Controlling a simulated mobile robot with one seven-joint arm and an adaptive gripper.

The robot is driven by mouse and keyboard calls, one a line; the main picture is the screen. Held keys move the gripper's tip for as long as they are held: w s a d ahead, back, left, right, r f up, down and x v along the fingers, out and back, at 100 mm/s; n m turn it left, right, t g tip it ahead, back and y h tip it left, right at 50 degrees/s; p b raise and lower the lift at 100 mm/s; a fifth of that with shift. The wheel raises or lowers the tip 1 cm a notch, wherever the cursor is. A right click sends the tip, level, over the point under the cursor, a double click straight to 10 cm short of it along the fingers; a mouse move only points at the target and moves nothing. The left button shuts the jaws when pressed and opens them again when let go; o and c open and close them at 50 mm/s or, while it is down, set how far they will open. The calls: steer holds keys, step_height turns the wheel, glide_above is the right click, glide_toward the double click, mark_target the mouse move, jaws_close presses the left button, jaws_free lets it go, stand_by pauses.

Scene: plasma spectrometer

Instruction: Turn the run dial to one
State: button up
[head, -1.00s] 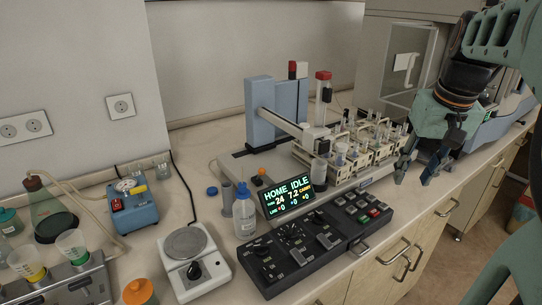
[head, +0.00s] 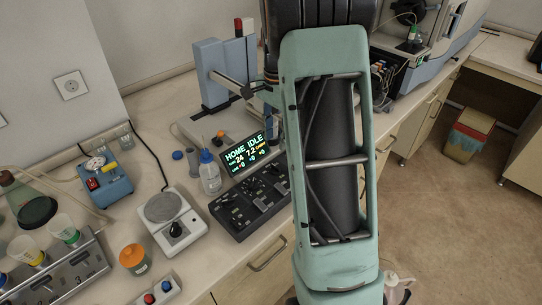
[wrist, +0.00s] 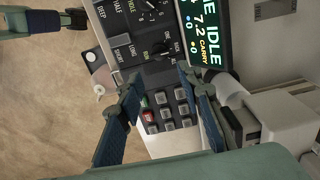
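The run dial (wrist: 162,48) is a dark knob on the black control panel, with small labels such as ONE beside it in the wrist view. Its exact pointer setting is too small to read. My gripper (wrist: 157,77) is open and empty, its two blue-grey fingers spread over the panel just below the dial in the picture. No contact with the dial shows. In the head view the panel (head: 238,212) is partly covered by my arm, which also hides my gripper. The display (head: 245,150) reads HOME IDLE.
A keypad (wrist: 168,112) with grey, red and green buttons lies between my fingers in the wrist view. A LONG/SHORT switch (wrist: 122,44) sits beside the dial.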

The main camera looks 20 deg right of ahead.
mark_target(275, 166)
step_height(275, 166, down, 11)
steer(key=shift+r+p, duration=0.15)
steer(key=shift+p, duration=0.35)
steer(key=c, duration=0.9)
steer(key=shift+o, duration=0.2)
steer(key=shift+n, duration=0.3)
steer(key=n+b, duration=0.2)
steer(key=n, duration=0.1)
steer(key=shift+n, duration=0.4)
steer(key=n+b, duration=0.2)
steer(key=n, duration=0.3)
steer(key=shift+r, duration=0.1)
steer(key=shift+w+n, duration=0.1)
steer(key=shift+n, duration=0.2)
